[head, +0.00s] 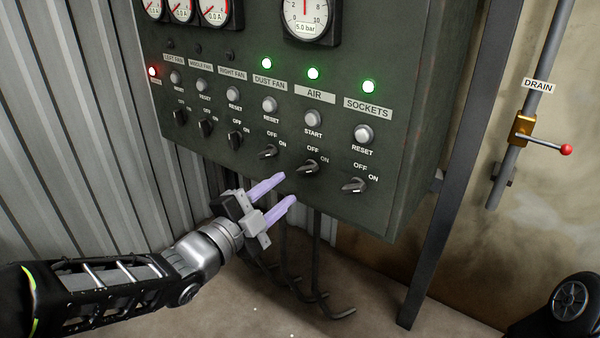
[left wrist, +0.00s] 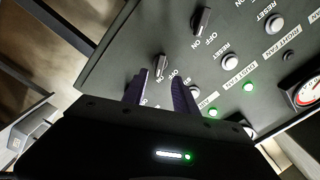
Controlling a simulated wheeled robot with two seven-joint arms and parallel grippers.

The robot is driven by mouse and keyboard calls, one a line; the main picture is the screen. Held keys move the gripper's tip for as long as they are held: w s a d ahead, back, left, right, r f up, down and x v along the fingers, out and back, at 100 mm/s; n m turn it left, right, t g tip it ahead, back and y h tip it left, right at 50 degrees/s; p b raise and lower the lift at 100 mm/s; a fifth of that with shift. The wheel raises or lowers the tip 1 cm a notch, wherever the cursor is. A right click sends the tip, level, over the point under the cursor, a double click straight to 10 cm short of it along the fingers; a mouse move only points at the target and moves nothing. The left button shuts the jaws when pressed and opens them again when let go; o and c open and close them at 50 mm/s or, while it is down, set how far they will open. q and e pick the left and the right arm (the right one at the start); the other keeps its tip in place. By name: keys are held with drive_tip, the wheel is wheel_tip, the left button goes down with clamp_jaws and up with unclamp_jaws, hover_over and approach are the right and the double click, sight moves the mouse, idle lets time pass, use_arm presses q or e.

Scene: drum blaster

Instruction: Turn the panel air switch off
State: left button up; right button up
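The panel air switch (head: 306,167) is a dark rotary knob below the AIR label (head: 314,94) and the white START button (head: 312,118). Its handle is tilted toward ON, and the lamp (head: 313,73) above the label is green. My left gripper (head: 288,188) is open and empty, its two purple fingers apart, just below and left of the air switch. In the left wrist view its fingers (left wrist: 161,92) point at the panel; the dust fan knob (left wrist: 162,67) shows past them, and the air switch seems hidden behind the gripper. My right gripper is not in view.
The dust fan knob (head: 268,151) and sockets knob (head: 354,185) flank the air switch closely. Dark cables (head: 317,250) hang below the panel (head: 405,150). A steel post (head: 450,170) stands to its right, with a drain valve (head: 523,130) beyond.

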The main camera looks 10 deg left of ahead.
sight(304, 172)
use_arm(q)
drive_tip(key=p+x, duration=0.1)
drive_tip(key=x, duration=0.6)
drive_tip(key=shift+c, duration=0.5)
clamp_jaws()
